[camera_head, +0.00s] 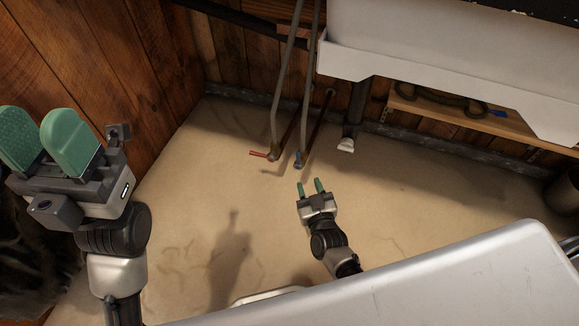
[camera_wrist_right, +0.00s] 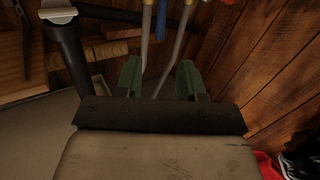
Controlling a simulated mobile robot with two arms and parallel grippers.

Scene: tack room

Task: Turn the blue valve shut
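The blue valve (camera_head: 298,160) sits at the lower end of a thin grey pipe beneath the sink, and a blue piece also shows at the top centre of the right wrist view (camera_wrist_right: 161,18). My right gripper (camera_head: 312,186) is open and empty, just below and right of the valve in the head view, apart from it. In the right wrist view, its two green fingers (camera_wrist_right: 158,77) stand apart, with the blue piece beyond the gap. My left gripper (camera_head: 43,138) is at the left, raised, with its green fingers apart and nothing visible between them.
A red-handled valve (camera_head: 260,154) is just left of the blue one, on a neighbouring pipe. A white sink (camera_head: 430,70) overhangs at upper right, with a drain pipe (camera_head: 356,105) below it. A wooden shelf (camera_head: 480,120) stands right. The beige floor (camera_head: 200,215) is mostly clear.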

